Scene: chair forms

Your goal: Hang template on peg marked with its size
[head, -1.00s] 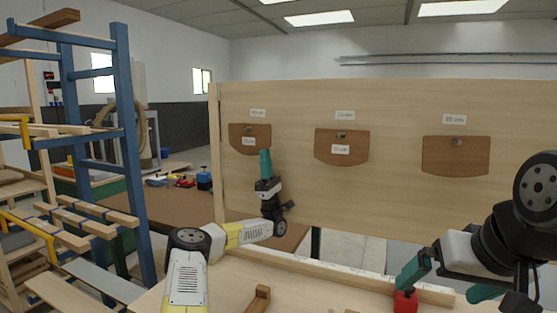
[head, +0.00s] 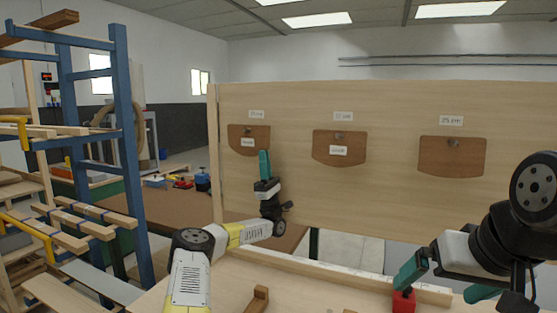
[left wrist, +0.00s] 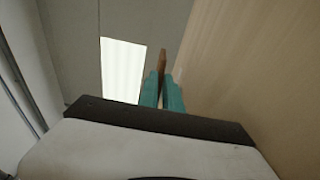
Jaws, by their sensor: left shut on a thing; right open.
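My left gripper (head: 264,160) is shut on the lower right edge of the leftmost brown template (head: 234,136) at the board. In the left wrist view the teal fingers (left wrist: 163,92) close on a thin brown edge of this template (left wrist: 163,60). A white label (head: 256,114) sits above the template, and its print is too small to read surely. A peg shows near its top, but I cannot tell if the template hangs on it. Two more brown templates, a middle one (head: 325,152) and a right one (head: 470,160), are at their own pegs. My right gripper (head: 440,283) is open, low at the right.
The upright wooden board (head: 390,195) stands behind the bench (head: 330,290). A red block (head: 403,303) is by a right finger. A small wooden piece (head: 258,299) lies on the bench front. A blue rack (head: 130,150) with wood strips stands left.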

